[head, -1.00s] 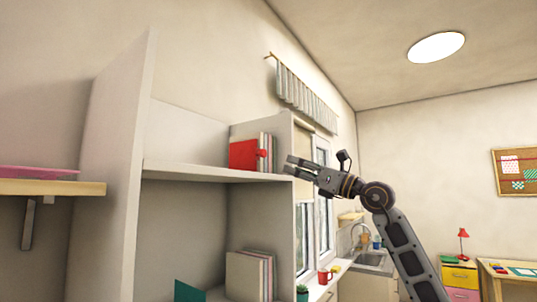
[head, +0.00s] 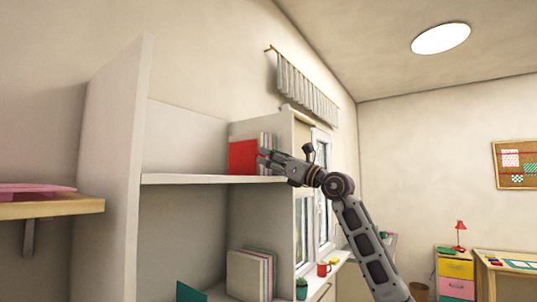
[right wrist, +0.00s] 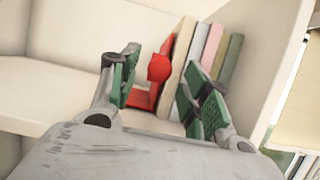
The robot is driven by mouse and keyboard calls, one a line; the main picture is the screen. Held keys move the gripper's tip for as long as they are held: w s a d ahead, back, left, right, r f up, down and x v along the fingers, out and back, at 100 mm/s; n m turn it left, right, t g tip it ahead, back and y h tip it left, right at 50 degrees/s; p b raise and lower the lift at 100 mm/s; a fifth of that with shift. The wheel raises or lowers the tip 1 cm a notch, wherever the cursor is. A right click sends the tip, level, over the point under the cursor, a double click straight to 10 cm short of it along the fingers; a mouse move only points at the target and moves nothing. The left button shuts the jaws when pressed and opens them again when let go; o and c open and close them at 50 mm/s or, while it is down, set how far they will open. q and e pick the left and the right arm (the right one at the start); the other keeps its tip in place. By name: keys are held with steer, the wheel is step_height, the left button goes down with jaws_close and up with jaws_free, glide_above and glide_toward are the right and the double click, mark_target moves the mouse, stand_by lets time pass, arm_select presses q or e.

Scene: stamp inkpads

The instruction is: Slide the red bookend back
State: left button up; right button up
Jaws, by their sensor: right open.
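The red bookend (head: 243,157) stands on the upper shelf (head: 200,179), against the left side of a short row of upright books (head: 268,141). My right gripper (head: 264,156) is at the shelf's front edge, in front of the bookend and books. In the right wrist view its open fingers (right wrist: 155,90) have the knob between them in the picture; I cannot tell whether they touch it. My left gripper is not in view.
The shelf left of the bookend is bare up to a tall side panel (head: 118,150). The lower compartment holds more books (head: 250,273) and a green bookend (head: 189,292). A window (head: 320,160) is to the right.

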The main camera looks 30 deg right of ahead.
steer(key=shift+w+a+r, duration=0.2)
steer(key=shift+w+a, duration=0.05)
steer(key=shift+w, duration=0.3)
jaws_close()
